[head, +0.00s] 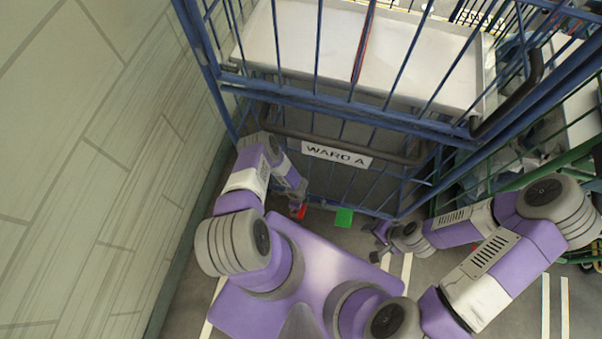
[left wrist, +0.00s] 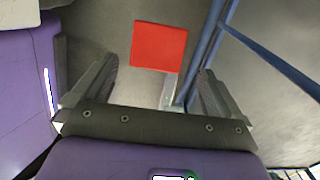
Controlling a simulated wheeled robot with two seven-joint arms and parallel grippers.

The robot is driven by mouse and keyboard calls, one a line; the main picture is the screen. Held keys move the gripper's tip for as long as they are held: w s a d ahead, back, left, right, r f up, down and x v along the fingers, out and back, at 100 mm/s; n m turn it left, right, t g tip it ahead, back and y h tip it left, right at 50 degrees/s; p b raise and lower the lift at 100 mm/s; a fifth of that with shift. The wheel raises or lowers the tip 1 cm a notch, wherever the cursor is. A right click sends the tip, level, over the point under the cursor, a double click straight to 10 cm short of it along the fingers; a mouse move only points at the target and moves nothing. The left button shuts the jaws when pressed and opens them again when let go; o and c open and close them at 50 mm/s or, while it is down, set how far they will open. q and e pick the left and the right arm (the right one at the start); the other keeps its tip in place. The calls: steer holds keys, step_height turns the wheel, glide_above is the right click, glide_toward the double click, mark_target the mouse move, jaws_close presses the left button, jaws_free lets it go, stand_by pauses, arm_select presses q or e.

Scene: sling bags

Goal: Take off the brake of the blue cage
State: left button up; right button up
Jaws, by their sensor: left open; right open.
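The blue cage (head: 330,100) stands in front of me, with a sign reading "WARD A" (head: 336,154) on its front. A red pedal (head: 299,212) and a green pedal (head: 344,217) show low at its base. My left gripper (head: 296,200) is just above the red pedal, partly hidden by its own arm. In the left wrist view my left gripper (left wrist: 160,85) is open and empty, with the flat red pedal (left wrist: 159,47) ahead of its fingertips. My right gripper (head: 378,244) is open and empty, to the right of the green pedal.
A tiled wall (head: 90,130) runs close along the left side. A white shelf (head: 290,50) is inside the cage. A green cage (head: 560,165) stands at the right. Grey floor with white lines (head: 555,310) is free at the lower right.

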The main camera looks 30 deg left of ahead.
arm_select(q)
steer(key=shift+s+f+b, duration=0.15)
steer(key=shift+f+b, duration=2.25)
steer(key=shift+f, duration=1.2)
arm_select(e)
steer(key=shift+s+f, duration=0.2)
steer(key=shift+f, duration=2.35)
